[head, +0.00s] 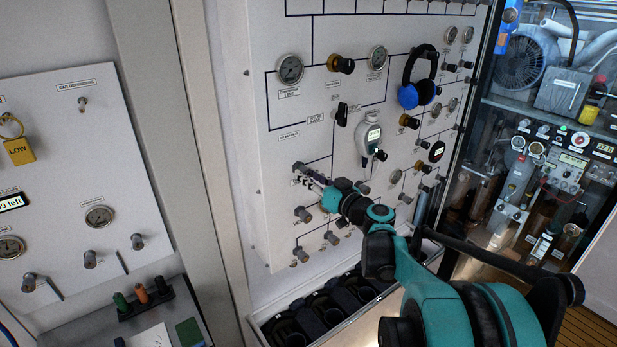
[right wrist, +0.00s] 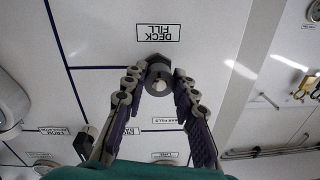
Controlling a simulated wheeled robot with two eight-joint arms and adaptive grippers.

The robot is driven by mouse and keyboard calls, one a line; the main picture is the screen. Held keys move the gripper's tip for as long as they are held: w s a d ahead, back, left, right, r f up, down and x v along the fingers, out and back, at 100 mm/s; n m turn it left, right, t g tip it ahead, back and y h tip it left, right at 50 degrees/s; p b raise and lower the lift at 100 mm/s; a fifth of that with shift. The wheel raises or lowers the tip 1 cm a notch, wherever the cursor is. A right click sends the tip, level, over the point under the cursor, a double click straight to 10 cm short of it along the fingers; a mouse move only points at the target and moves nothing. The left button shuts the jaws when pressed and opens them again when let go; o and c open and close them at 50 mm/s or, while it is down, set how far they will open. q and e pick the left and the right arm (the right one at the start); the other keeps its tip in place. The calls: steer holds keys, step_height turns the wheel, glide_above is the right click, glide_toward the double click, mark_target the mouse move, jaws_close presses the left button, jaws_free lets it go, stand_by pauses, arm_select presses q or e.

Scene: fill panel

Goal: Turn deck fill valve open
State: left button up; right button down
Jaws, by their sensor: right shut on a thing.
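The deck fill valve (right wrist: 158,75) is a small dark grey knob on the white panel. The DECK FILL label (right wrist: 158,33) reads upside down beside it in the right wrist view. My right gripper (right wrist: 158,88) has its two fingers on either side of the knob, with the fingertips closed against it. In the head view my right gripper (head: 308,176) reaches the lower left part of the panel (head: 262,190) and largely hides the valve. My left gripper is in neither view.
Other knobs (head: 303,214) sit close below my right gripper. A grey handheld device (head: 370,138) and blue headphones (head: 418,84) hang on the panel to the right. An open black bin (head: 270,325) lies below. A side panel (head: 60,170) stands at left.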

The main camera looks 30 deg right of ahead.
steer(key=n, duration=1.1)
steer(key=shift+n, duration=0.3)
stand_by(0.4)
steer(key=c, duration=1.2)
jaws_free()
steer(key=shift+d, duration=0.1)
steer(key=shift+s, duration=0.1)
steer(key=s, duration=0.8)
steer(key=s+d, duration=0.1)
steer(key=s, duration=0.3)
steer(key=shift+d+r, duration=0.1)
steer(key=shift+r, duration=0.15)
